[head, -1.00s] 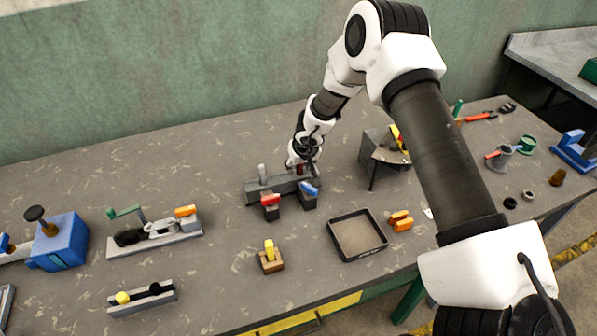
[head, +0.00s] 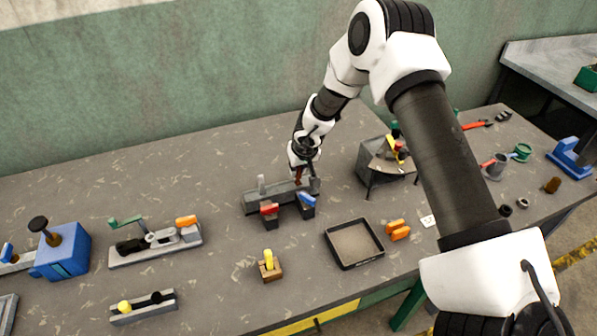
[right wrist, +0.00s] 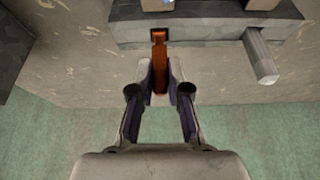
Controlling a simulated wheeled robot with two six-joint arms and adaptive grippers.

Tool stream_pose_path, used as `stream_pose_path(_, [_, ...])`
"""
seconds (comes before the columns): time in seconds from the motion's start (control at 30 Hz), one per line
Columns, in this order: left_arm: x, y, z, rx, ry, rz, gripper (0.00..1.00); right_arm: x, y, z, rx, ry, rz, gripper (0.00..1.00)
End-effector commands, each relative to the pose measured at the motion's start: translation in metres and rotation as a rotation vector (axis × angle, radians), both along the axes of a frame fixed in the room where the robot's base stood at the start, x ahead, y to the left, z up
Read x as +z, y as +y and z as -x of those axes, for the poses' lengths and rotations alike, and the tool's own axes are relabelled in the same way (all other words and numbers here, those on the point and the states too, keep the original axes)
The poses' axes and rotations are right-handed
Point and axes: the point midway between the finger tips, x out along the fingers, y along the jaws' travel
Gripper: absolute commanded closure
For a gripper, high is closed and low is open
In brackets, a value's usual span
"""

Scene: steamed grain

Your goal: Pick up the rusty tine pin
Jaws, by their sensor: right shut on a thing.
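The rusty tine pin (right wrist: 159,58) is an orange-brown bar between the fingers of my right gripper (right wrist: 160,80) in the right wrist view. The gripper is shut on it. In the head view my right gripper (head: 301,169) is over the right part of a grey block (head: 256,198), with the pin (head: 298,179) showing below the fingers. In the wrist view the pin's far end overlaps the edge of the block (right wrist: 200,28); I cannot tell whether it touches it. A grey peg (right wrist: 262,62) stands on the block beside the pin. My left gripper is not in view.
Red-topped (head: 269,208) and blue-topped (head: 307,201) pieces are at the block's front. A shallow dark tray (head: 352,263), an orange piece (head: 397,230) and a wooden block with a yellow part (head: 270,271) lie nearer. A grey stand (head: 375,165) is to the right. The table behind is clear.

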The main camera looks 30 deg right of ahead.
Motion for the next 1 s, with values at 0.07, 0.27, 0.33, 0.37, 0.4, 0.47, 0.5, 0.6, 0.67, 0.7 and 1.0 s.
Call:
stream_pose_path(0.07, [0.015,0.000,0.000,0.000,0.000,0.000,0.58,0.028,0.000,-0.003,0.000,-0.010,0.000,1.00])
stream_pose_path(0.27, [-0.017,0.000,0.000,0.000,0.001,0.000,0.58,0.028,0.005,0.021,0.003,-0.004,-0.001,1.00])
stream_pose_path(0.33, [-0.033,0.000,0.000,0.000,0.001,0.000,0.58,0.026,0.009,0.036,0.003,-0.006,-0.002,1.00])
stream_pose_path(0.37, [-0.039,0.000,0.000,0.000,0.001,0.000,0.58,0.026,0.011,0.043,0.003,-0.006,-0.002,1.00])
stream_pose_path(0.4, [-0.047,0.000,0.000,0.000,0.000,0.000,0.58,0.026,0.013,0.052,0.005,-0.008,-0.002,1.00])
stream_pose_path(0.47, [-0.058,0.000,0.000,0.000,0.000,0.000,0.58,0.026,0.017,0.069,0.003,-0.005,-0.003,1.00])
stream_pose_path(0.5, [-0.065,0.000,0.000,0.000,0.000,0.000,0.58,0.026,0.020,0.079,0.004,-0.007,-0.002,1.00])
stream_pose_path(0.6, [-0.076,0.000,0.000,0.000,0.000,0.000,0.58,0.029,0.026,0.104,0.004,-0.007,-0.002,1.00])
stream_pose_path(0.67, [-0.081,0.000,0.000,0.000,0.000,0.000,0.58,0.030,0.029,0.119,0.002,-0.005,-0.002,1.00])
stream_pose_path(0.7, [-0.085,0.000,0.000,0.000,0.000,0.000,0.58,0.031,0.032,0.128,0.004,-0.007,-0.002,1.00])
stream_pose_path(1.0, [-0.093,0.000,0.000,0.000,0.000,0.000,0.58,0.035,0.042,0.172,0.001,-0.005,0.001,1.00])
